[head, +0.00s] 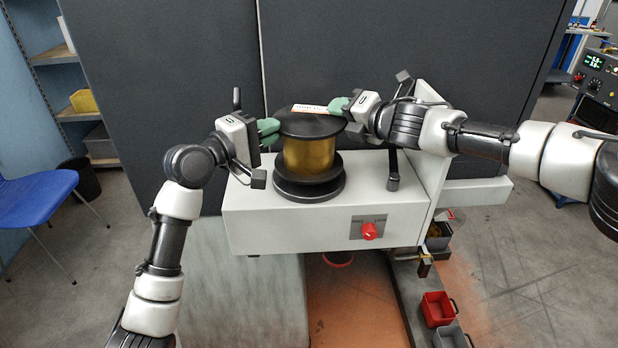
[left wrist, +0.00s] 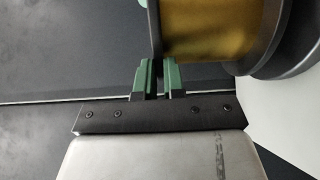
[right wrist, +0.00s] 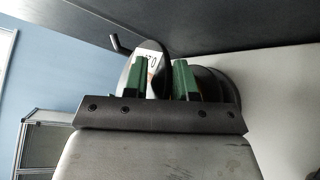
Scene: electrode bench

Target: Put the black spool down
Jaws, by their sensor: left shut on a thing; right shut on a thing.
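The black spool (head: 312,128) has black flanges and gold wire wound on its core. It stands upright over a round black base (head: 308,188) on the white machine; I cannot tell whether it touches that base. My left gripper (head: 270,131) is shut on the left side of its upper flange; the left wrist view shows the green fingers (left wrist: 158,80) on the flange edge beside the gold winding (left wrist: 208,30). My right gripper (head: 340,106) is shut on the right side of the same flange. In the right wrist view the flange (right wrist: 155,65) is between the green fingers (right wrist: 163,80).
The white machine (head: 290,232) has a red knob (head: 369,231) on its front and an upright white plate (head: 437,150) at its right. Dark panels (head: 180,60) stand behind. Red (head: 438,309) and grey bins sit lower right. A blue chair (head: 38,200) stands left.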

